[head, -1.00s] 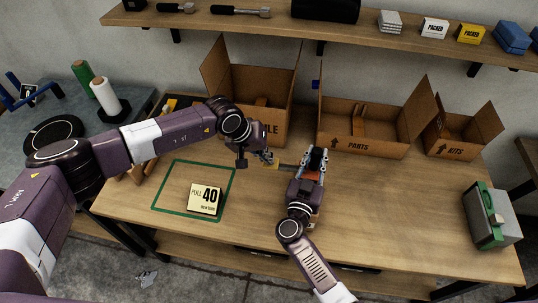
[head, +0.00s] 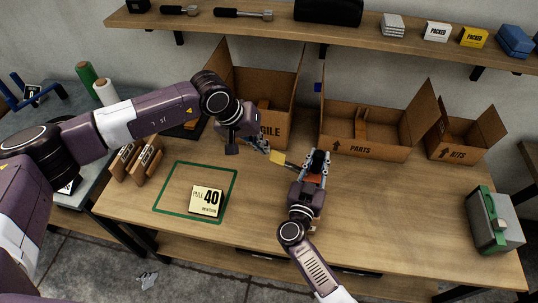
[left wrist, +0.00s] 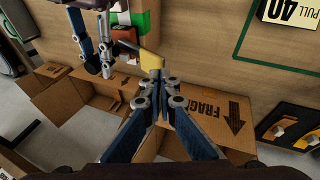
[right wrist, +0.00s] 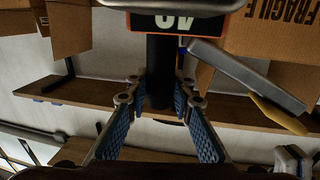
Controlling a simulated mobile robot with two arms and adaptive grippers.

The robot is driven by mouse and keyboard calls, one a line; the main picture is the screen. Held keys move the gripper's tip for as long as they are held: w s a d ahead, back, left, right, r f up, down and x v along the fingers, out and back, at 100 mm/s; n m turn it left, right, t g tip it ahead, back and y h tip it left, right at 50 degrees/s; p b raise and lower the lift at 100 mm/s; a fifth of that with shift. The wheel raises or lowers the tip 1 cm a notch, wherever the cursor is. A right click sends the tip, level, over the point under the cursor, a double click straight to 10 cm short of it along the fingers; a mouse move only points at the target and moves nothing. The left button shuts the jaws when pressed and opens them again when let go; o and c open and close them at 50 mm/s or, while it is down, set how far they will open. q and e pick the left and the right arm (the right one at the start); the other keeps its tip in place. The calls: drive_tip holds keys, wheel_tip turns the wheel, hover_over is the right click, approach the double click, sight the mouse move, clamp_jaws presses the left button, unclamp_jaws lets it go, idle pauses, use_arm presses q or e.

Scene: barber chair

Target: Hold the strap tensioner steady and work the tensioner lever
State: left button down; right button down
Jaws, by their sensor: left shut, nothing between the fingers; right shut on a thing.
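The strap tensioner (head: 314,181) is a dark and orange device, mostly hidden by my right gripper (head: 312,168) in the head view. In the right wrist view its orange-edged panel (right wrist: 190,22) shows digits upside down, and my right gripper (right wrist: 160,90) is shut on its black post (right wrist: 160,70). The grey tensioner lever (right wrist: 245,72) sticks out sideways and ends in a yellow grip (head: 277,157). My left gripper (head: 264,149) is shut and empty, its tips close by the yellow grip. The left wrist view shows its tips (left wrist: 160,85) just below the grip (left wrist: 152,60); contact is unclear.
A FRAGILE box (head: 273,133) stands right behind my left gripper. A PARTS box (head: 365,150) and a KITS box (head: 455,153) stand further right. A PULL 40 card (head: 206,200) lies in a green outline. A grey-green case (head: 492,220) stands at the right edge. The front middle is clear.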

use_arm(q)
drive_tip(key=v, duration=0.6)
drive_tip(key=shift+d, duration=0.25)
drive_tip(key=shift+w, duration=0.1)
idle(0.7)
use_arm(e)
drive_tip(key=c, duration=1.6)
unclamp_jaws()
